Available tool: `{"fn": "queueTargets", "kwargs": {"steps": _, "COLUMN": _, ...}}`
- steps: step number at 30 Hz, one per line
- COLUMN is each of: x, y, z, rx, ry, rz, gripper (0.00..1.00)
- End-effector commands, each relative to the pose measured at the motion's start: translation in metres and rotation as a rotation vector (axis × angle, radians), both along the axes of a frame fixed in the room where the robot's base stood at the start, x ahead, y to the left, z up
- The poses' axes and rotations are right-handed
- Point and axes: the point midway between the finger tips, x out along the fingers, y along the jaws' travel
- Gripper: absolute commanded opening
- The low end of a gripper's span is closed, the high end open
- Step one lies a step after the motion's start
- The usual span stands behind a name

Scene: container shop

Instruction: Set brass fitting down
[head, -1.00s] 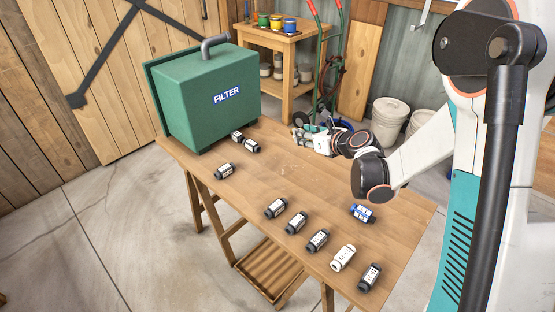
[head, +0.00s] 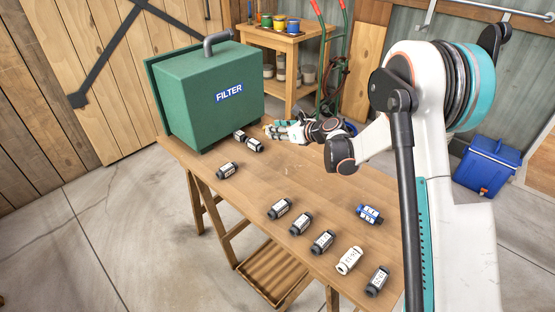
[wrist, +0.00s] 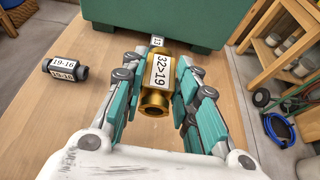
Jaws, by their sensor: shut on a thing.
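The brass fitting (wrist: 157,85), labelled "32>19", sits between the teal fingers of my gripper (wrist: 158,94) in the wrist view. My gripper is shut on it, over the wooden table (wrist: 105,105). Whether the fitting touches the wood cannot be told. In the head view my gripper (head: 283,130) is low over the far end of the table, right of the green filter box (head: 187,100). The fitting is mostly hidden there.
A black fitting labelled "19-16" (wrist: 65,69) lies left of my gripper. Another dark fitting (wrist: 157,41) is just beyond the brass one. Several black fittings, a white one (head: 349,260) and a blue one (head: 369,214) lie nearer. Bare table lies between.

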Motion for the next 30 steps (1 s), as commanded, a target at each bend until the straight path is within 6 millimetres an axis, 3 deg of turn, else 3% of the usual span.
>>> {"fn": "queueTargets", "kwargs": {"steps": 3, "x": 0.0, "y": 0.0, "z": -0.033, "rx": 0.0, "ry": 0.0, "rz": 0.0, "gripper": 0.02}}
{"fn": "queueTargets", "kwargs": {"steps": 9, "x": 0.0, "y": 0.0, "z": -0.065, "rx": 0.0, "ry": 0.0, "rz": 0.0, "gripper": 0.02}}
{"fn": "queueTargets", "kwargs": {"steps": 16, "x": 0.0, "y": 0.0, "z": -0.078, "rx": 0.0, "ry": 0.0, "rz": 0.0, "gripper": 0.02}}
{"fn": "queueTargets", "kwargs": {"steps": 24, "x": 0.0, "y": 0.0, "z": -0.114, "rx": 0.0, "ry": 0.0, "rz": 0.0, "gripper": 0.02}}
{"fn": "queueTargets", "kwargs": {"steps": 30, "x": 0.0, "y": 0.0, "z": -0.113, "rx": 0.0, "ry": 0.0, "rz": 0.0, "gripper": 0.02}}
